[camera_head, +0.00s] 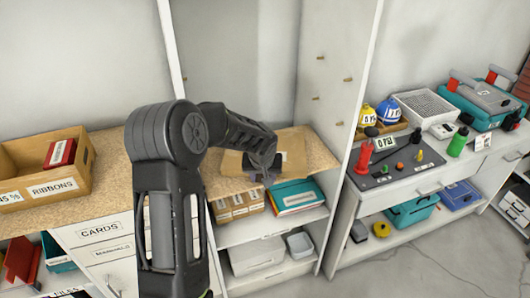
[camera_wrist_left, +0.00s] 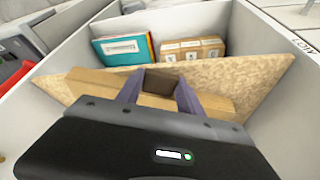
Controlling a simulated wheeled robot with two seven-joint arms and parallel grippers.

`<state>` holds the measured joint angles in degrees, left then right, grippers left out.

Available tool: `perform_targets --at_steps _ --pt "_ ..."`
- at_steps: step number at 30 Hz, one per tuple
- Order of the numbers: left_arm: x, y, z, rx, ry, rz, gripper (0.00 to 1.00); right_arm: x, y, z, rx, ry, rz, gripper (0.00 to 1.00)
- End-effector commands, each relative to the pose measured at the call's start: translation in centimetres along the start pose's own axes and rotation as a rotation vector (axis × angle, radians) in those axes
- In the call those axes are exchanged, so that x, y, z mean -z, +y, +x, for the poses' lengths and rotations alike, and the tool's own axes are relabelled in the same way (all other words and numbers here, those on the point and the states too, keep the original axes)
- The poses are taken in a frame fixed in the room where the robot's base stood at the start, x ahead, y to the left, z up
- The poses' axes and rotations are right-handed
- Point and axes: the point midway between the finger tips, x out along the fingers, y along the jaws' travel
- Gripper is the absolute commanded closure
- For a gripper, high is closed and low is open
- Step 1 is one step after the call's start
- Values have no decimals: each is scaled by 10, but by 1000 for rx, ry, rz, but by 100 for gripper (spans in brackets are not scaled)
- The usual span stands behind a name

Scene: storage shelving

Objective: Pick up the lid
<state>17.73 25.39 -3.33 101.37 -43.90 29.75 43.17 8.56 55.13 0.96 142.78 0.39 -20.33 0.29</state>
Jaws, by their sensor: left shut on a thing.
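The lid appears to be the flat brown cardboard piece (camera_head: 232,163) on the speckled wooden shelf top in the middle bay. In the left wrist view the brown cardboard (camera_wrist_left: 90,83) stretches across below my fingers. My left gripper (camera_head: 262,175) reaches over the front edge of this shelf top, at the cardboard. In the wrist view the left gripper's two purple-grey fingers (camera_wrist_left: 158,84) stand on either side of a darker brown part of the cardboard and are shut on it. The gripper body hides the near side of the cardboard. My right gripper is not in view.
Below the shelf top are small brown boxes (camera_head: 237,205) and a teal folder (camera_head: 297,196). White upright panels (camera_head: 352,130) bound the bay. An open ribbons box (camera_head: 45,170) stands left. A tool counter (camera_head: 400,175) stands right, with a red-handled tool and bottles.

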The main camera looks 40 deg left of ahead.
Motion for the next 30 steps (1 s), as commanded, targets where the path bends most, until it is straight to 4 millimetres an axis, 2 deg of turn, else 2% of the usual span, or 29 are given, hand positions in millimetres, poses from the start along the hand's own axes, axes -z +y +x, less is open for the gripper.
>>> perform_targets --at_steps 2,11,22,26,30 --pt "0 0 0 0 0 0 73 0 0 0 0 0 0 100" --pt "0 0 0 0 0 0 98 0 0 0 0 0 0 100" --pt "4 0 -7 -1 4 -1 99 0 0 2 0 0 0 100" --pt "10 0 -22 -1 6 -1 99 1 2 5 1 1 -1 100" --pt "21 0 -47 -2 6 -2 99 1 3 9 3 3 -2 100"
